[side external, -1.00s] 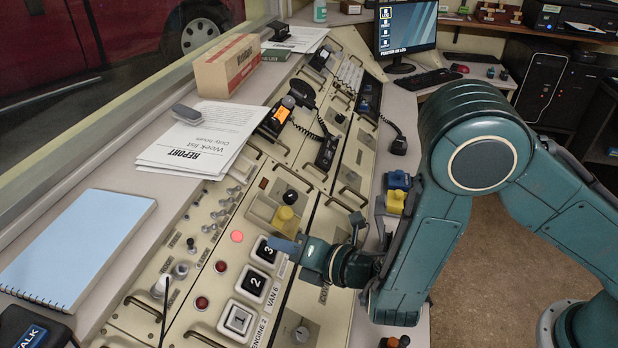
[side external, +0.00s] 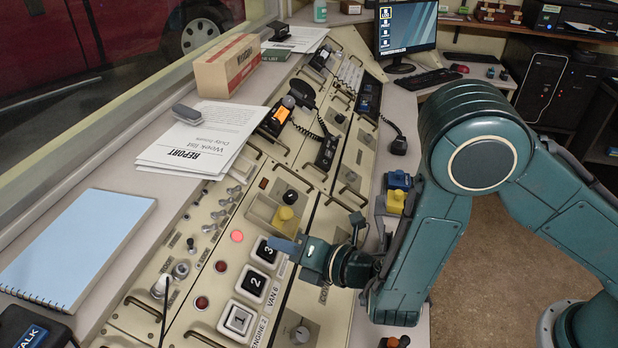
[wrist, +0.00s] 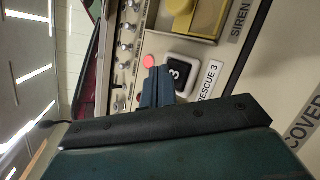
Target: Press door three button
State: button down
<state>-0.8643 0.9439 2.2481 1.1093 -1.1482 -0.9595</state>
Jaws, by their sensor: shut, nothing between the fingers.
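The door three button (side external: 265,252) is a dark square key marked 3 in a white frame, on the sloped console. It also shows in the wrist view (wrist: 178,72), beside a label reading RESCUE 3. My gripper (side external: 276,243) is shut and empty, with its blue fingertips at the edge of button 3 and covering part of it. In the wrist view the fingertips (wrist: 153,82) lie beside the button's left edge; whether they touch it I cannot tell. The round lamp (side external: 237,236) beside button 3 glows red.
Button 2 (side external: 253,284) and button 1 (side external: 237,319) sit below button 3, with unlit dark red lamps (side external: 221,266) beside them. Papers (side external: 200,145), a box (side external: 228,66) and a notebook (side external: 78,245) lie on the ledge.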

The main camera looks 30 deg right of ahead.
jog(key=shift+w+a+f, duration=0.2)
jog(key=shift+f, duration=0.25)
jog(key=shift+w+a+f, duration=0.15)
jog(key=shift+f, duration=0.25)
dwell(1.7)
jog(key=shift+r, duration=0.15)
jog(key=shift+s+d+r, duration=0.35)
jog(key=shift+r, duration=0.45)
jog(key=shift+s+d+r, duration=0.3)
jog(key=shift+s+r, duration=0.05)
jog(key=shift+r, duration=0.3)
jog(key=shift+s+d+r, duration=0.3)
jog(key=shift+d+r, duration=0.05)
jog(key=shift+r, duration=0.3)
jog(key=shift+s+d+r, duration=0.3)
jog(key=shift+s+r, duration=0.05)
jog(key=shift+r, duration=0.45)
notch_tip(320, 180, up, 8)
dwell(0.6)
